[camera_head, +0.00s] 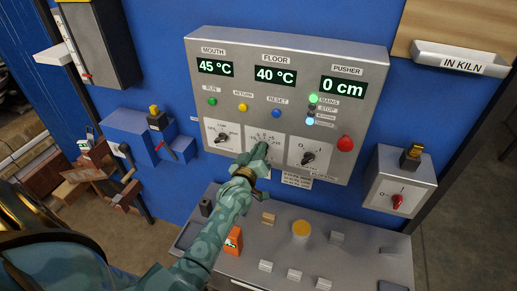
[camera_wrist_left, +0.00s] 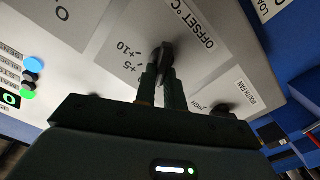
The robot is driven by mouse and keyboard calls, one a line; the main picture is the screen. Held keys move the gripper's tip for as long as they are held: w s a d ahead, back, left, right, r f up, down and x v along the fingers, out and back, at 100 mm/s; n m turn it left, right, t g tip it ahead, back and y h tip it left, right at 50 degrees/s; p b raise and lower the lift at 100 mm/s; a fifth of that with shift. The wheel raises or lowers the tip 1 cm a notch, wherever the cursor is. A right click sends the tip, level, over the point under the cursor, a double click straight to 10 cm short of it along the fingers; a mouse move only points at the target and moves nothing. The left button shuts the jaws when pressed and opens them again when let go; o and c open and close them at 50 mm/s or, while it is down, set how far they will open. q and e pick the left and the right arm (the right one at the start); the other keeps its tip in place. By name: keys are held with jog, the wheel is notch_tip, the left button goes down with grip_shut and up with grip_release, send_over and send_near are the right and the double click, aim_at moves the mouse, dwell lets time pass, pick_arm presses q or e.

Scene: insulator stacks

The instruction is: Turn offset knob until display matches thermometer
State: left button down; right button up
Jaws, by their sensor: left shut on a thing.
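The grey control panel (camera_head: 240,60) on the blue wall has a MOUTH display (camera_head: 216,68) reading 45 °C, a FLOOR display (camera_head: 275,76) reading 40 °C and a PUSHER display (camera_head: 343,87) reading 0 cm. My left gripper (camera_head: 258,150) is at the middle lower dial. In the left wrist view its fingers (camera_wrist_left: 164,82) are shut on the dark offset knob (camera_wrist_left: 166,50), beside the OFFSET °C label and the +5 and +10 marks. The gripper hides part of the dial. A narrow white strip (camera_head: 73,42), perhaps the thermometer, is on the left grey box; its reading is too small to tell.
Black knobs (camera_head: 221,138) (camera_head: 308,158) flank the held one. A red button (camera_head: 345,143) is at the panel's right. A grey desk (camera_head: 345,265) with blocks lies below. A box with a red switch (camera_head: 397,200) is at right, a blue box (camera_head: 128,124) at left.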

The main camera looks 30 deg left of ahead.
pick_arm(q)
jog(key=shift+r, duration=0.1)
dwell(0.3)
jog(key=c, duration=1.5)
grip_release()
jog(key=shift+w, duration=0.1)
jog(key=shift+w, duration=0.1)
jog(key=p+v, duration=0.7)
jog(key=v, duration=0.9)
jog(key=shift+a+p, duration=0.1)
jog(key=shift+p, duration=0.25)
